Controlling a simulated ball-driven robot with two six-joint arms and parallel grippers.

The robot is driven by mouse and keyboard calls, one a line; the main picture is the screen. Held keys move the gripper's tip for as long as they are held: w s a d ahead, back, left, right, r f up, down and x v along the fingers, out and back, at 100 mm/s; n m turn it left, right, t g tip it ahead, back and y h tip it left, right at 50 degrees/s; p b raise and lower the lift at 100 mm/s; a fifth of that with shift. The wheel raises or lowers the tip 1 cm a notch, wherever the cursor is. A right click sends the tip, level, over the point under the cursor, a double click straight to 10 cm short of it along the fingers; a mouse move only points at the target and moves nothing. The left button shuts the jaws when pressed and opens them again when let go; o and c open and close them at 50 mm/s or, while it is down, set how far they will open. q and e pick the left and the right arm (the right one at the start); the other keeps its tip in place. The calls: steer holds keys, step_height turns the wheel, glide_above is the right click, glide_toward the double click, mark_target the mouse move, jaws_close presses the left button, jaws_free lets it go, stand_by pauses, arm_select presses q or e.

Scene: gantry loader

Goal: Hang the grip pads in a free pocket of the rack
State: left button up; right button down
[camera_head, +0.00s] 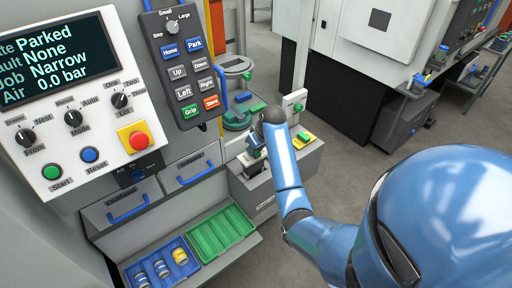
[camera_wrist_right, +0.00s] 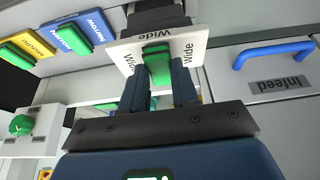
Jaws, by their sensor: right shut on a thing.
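In the right wrist view, my right gripper (camera_wrist_right: 158,78) is shut on the green tab of a white plate (camera_wrist_right: 124,54) marked "Wide". The plate lies across the fingertips, and a dark block shows directly behind it. I cannot tell whether the plate touches that block. A blue plate (camera_wrist_right: 95,25) and a yellow plate (camera_wrist_right: 40,46), each with a green tab, are at the upper left, apart from the fingers. In the head view, my right gripper (camera_head: 254,160) is over the grey cabinet, its fingertips mostly hidden. A yellow and green pad (camera_head: 303,139) is to its right. My left gripper is not in view.
The "Infeed" drawer (camera_wrist_right: 283,85) with a blue handle is at right in the wrist view. The control panel (camera_head: 75,110) and hanging pendant (camera_head: 184,65) stand at left in the head view. Blue (camera_head: 145,254) and green (camera_head: 196,256) trays lie below.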

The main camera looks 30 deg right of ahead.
mark_target(256, 157)
steer(key=shift+f+b, duration=0.95)
steer(key=shift+f, duration=1.1)
steer(key=shift+f, duration=0.35)
steer(key=shift+f+b, duration=0.95)
steer(key=shift+f, duration=0.7)
steer(key=shift+f, duration=0.1)
steer(key=c, duration=0.8)
jaws_free()
steer(key=b+v, duration=0.1)
steer(key=v, duration=1)
